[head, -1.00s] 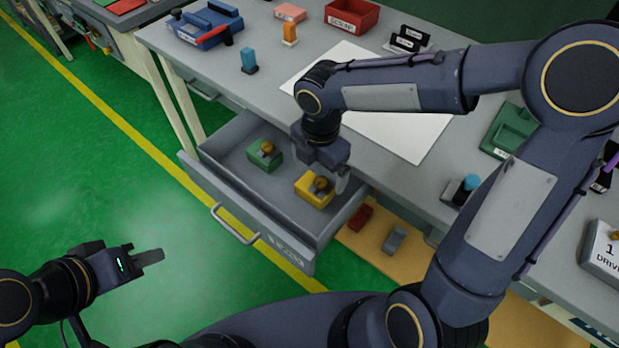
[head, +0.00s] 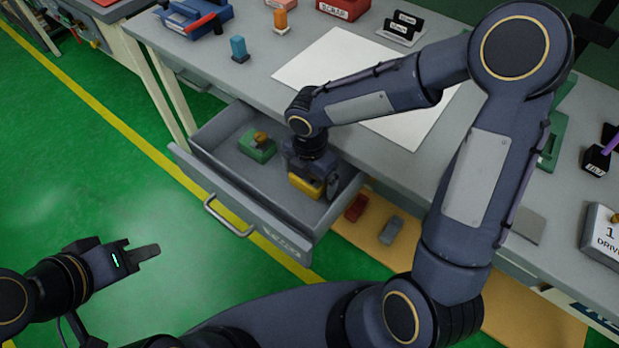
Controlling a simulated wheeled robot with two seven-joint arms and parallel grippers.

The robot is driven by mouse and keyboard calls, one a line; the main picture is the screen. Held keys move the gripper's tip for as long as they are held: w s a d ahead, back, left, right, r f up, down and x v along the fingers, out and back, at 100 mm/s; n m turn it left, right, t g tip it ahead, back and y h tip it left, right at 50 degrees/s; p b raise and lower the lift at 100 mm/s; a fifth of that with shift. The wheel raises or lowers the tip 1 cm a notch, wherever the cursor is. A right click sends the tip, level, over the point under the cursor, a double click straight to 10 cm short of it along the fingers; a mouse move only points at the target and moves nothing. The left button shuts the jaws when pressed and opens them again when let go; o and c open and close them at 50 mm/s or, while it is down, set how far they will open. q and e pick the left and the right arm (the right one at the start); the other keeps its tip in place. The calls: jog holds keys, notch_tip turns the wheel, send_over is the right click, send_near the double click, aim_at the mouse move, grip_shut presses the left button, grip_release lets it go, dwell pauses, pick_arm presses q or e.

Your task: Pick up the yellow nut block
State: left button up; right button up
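The yellow nut block (head: 305,187) sits in the open grey drawer (head: 268,205), toward its right end. My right gripper (head: 312,186) is down over the block from above and covers most of it, including its top. One finger shows at the block's right side. Whether the fingers touch or grip the block cannot be told. A green block with a brown nut (head: 257,147) stands further left in the drawer. My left gripper (head: 155,252) is out over the green floor, away from the drawer, and its finger gap is not visible.
The drawer's front wall and handle (head: 228,216) face me. The workbench (head: 260,75) above it holds a white sheet (head: 330,60), a blue item (head: 239,49) and a red scrap bin (head: 343,8). A red piece (head: 356,207) and a grey piece (head: 391,230) lie below, right of the drawer.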

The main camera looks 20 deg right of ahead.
jog(key=c, duration=1.1)
jog(key=shift+o, duration=0.2)
jog(key=shift+r, duration=0.15)
